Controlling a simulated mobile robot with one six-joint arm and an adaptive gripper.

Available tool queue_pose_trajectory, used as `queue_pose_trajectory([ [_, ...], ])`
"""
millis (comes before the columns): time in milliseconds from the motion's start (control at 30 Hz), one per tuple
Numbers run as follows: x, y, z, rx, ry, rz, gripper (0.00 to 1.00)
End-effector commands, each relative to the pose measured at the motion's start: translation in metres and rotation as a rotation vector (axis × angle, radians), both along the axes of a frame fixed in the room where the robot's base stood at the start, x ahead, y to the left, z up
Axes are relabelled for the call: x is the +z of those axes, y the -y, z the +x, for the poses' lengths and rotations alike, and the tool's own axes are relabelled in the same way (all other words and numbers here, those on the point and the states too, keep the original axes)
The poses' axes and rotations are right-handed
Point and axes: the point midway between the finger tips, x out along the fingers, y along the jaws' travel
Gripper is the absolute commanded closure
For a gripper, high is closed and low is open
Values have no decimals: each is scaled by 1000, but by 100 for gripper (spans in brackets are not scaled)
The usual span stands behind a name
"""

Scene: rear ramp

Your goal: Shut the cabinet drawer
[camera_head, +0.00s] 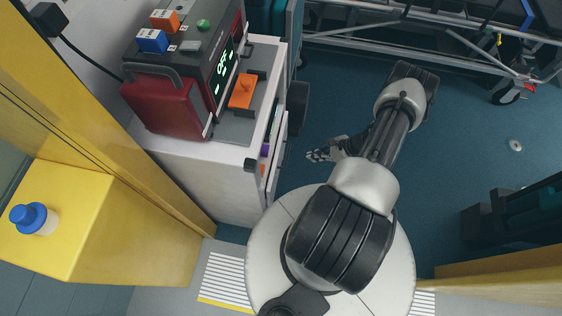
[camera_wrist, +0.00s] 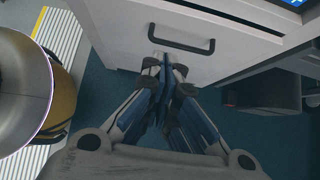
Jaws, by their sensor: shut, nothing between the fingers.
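The white cabinet (camera_head: 215,180) stands left of my arm in the head view. Its drawer (camera_head: 281,140) shows as a narrow strip on the right side, with small coloured items visible behind its front, so it looks partly pulled out. In the wrist view the pale drawer front (camera_wrist: 125,32) with a dark bar handle (camera_wrist: 182,46) fills the top. My gripper (camera_wrist: 166,66) is shut and empty, its fingertips just below the handle in the picture. I cannot tell whether they touch the front. In the head view my gripper (camera_head: 316,155) is right of the cabinet, partly hidden by my arm.
A red device (camera_head: 165,105) with a lit display stands on the cabinet. A yellow block (camera_head: 100,235) with a blue-capped bottle (camera_head: 34,219) is at left. A wheeled metal frame (camera_head: 430,45) stands at the back. Blue floor (camera_head: 460,140) is open on the right.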

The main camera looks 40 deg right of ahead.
Motion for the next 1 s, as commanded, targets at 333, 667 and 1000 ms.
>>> queue_pose_trajectory([
  [333,-38,-23,24,4,10,6,100],
  [667,-72,-55,64,4,11,4,100],
  [1000,-70,-71,82,0,9,4,100],
])
